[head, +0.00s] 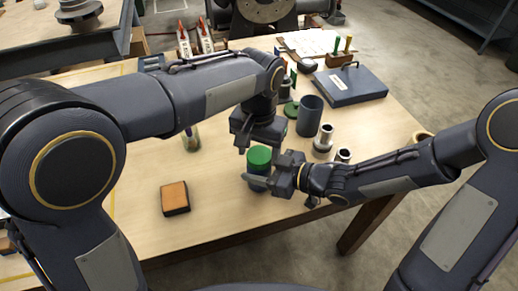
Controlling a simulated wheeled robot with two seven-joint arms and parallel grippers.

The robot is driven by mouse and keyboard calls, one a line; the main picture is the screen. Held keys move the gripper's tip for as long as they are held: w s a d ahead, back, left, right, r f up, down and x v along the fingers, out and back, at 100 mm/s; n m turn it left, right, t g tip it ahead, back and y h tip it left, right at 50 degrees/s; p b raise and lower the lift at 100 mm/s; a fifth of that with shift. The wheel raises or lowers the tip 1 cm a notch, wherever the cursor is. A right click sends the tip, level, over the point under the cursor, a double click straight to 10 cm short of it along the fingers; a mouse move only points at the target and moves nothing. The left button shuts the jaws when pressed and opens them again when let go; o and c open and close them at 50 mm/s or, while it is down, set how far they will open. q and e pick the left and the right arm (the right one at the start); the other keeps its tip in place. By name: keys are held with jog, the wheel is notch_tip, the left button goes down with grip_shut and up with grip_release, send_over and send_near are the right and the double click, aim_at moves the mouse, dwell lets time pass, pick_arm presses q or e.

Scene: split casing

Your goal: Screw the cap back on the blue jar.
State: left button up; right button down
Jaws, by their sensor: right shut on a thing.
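The blue jar (257,169) stands upright near the front of the wooden table. Its green cap (259,154) sits on top of the jar's mouth; I cannot tell whether it is threaded on. My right gripper (257,181) comes in from the right and is shut on the blue jar, low on its side. My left gripper (258,147) points down just above the cap. Its fingers are spread apart, with a small gap showing beside the cap on the left. The lower jar is partly hidden by my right gripper.
An orange-topped block (175,197) lies front left. A dark open cylinder (310,115), a green disc (291,109) and metal cylinders (324,138) stand behind to the right. A blue case (350,84) lies at the back right. The table left of the jar is mostly clear.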

pick_arm(q)
jog(key=shift+o, duration=0.6)
jog(key=shift+d, duration=0.1)
jog(key=shift+s+d, duration=0.1)
jog(key=shift+d, duration=0.1)
jog(key=shift+r, duration=0.2)
notch_tip(320, 180, up, 12)
jog(key=shift+a+f, duration=0.15)
jog(key=shift+a, duration=0.1)
